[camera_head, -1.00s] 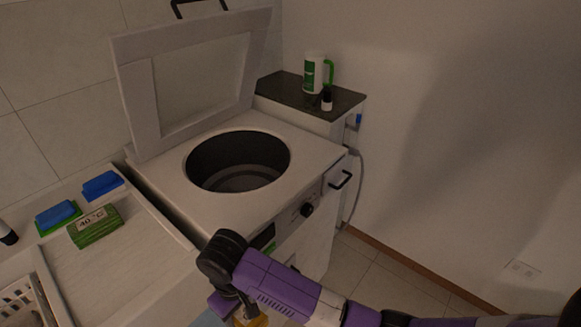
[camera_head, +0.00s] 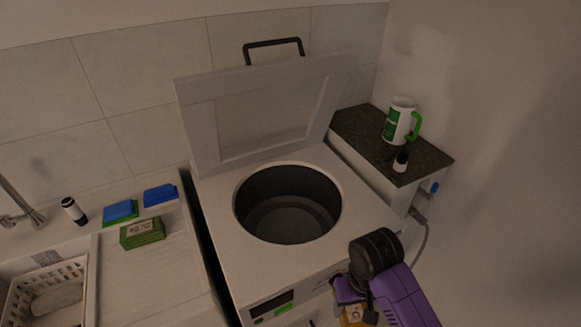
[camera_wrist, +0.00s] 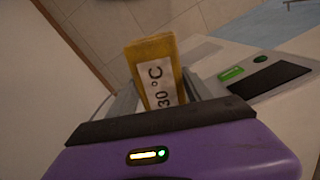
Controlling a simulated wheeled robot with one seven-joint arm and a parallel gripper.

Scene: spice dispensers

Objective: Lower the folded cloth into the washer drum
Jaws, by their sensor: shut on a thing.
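My gripper (camera_head: 350,293) is at the front right edge of the washer (camera_head: 362,207), in front of and lower than its top opening. It is shut on a yellow folded cloth (camera_wrist: 152,62) with a white "30 °C" label, which stands up between the fingers (camera_wrist: 160,92) in the wrist view. In the head view only a small part of the yellow cloth (camera_head: 352,315) shows, below my wrist at the bottom edge. The washer's round drum (camera_head: 288,222) is open at the top and looks empty where I can see in. Its lid (camera_head: 200,130) stands raised at the back.
A green folded cloth labelled "40 °C" (camera_head: 142,236) and two blue-and-green blocks (camera_head: 120,210) (camera_head: 160,194) lie on the left counter. A white basket (camera_head: 75,270) sits far left. A green-handled jug (camera_head: 399,118) and a small bottle (camera_head: 401,160) stand on the dark right-hand shelf (camera_head: 350,127).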

